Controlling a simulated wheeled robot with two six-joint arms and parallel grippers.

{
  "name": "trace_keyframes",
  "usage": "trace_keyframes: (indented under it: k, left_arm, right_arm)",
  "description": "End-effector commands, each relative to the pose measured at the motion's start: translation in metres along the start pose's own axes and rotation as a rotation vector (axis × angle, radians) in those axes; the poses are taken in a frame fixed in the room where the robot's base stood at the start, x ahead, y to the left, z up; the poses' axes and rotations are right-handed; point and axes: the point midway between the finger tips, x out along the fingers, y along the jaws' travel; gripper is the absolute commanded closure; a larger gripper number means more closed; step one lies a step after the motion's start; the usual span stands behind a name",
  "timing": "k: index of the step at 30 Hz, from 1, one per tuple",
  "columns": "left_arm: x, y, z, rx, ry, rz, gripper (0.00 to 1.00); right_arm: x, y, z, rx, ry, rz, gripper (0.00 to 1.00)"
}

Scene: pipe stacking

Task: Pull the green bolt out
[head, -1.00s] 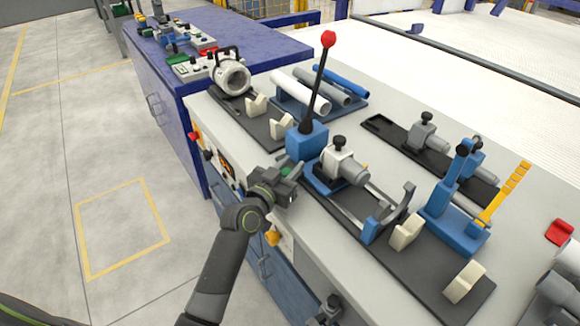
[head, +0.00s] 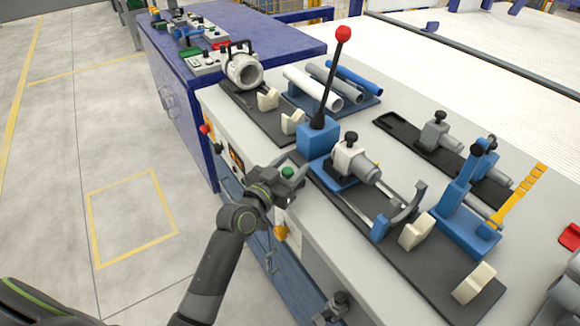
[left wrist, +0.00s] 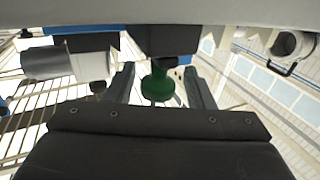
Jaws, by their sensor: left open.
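The green bolt (head: 288,171) shows as a small green knob at the front edge of the bench, by the blue base of the lever. My left gripper (head: 291,181) is at it, with jaws open and one finger on each side. In the left wrist view the green bolt (left wrist: 158,82) hangs from a dark block between the two spread fingers, with visible gaps to both. Its upper part is hidden in the dark block. My right gripper is not in view.
A red-knobbed lever (head: 325,80) rises from a blue block (head: 318,139) close behind the gripper. A white and grey clamp (head: 350,162) stands to its right. Pipes (head: 325,85) lie on a blue rack behind. The floor (head: 130,215) at left is clear.

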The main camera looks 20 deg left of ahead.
Motion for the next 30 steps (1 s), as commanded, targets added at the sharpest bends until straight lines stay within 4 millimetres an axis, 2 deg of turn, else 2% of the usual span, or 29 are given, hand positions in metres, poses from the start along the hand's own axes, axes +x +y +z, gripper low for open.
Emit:
trace_keyframes:
  k: [4, 8, 24, 30]
  left_arm:
    - [-0.004, 0.0, 0.0, 0.0, 0.0, 0.0, 0.52]
    - [-0.018, 0.0, 0.002, -0.001, -0.001, -0.001, 0.52]
    - [-0.134, -0.001, 0.003, 0.002, -0.004, -0.001, 0.52]
    - [-0.163, -0.001, 0.002, 0.001, -0.001, -0.002, 0.52]
  right_arm:
    - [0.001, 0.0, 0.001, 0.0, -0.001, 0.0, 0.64]
    - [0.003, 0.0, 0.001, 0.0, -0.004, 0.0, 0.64]
    - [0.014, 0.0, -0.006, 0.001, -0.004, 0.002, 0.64]
    - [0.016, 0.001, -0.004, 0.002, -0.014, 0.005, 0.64]
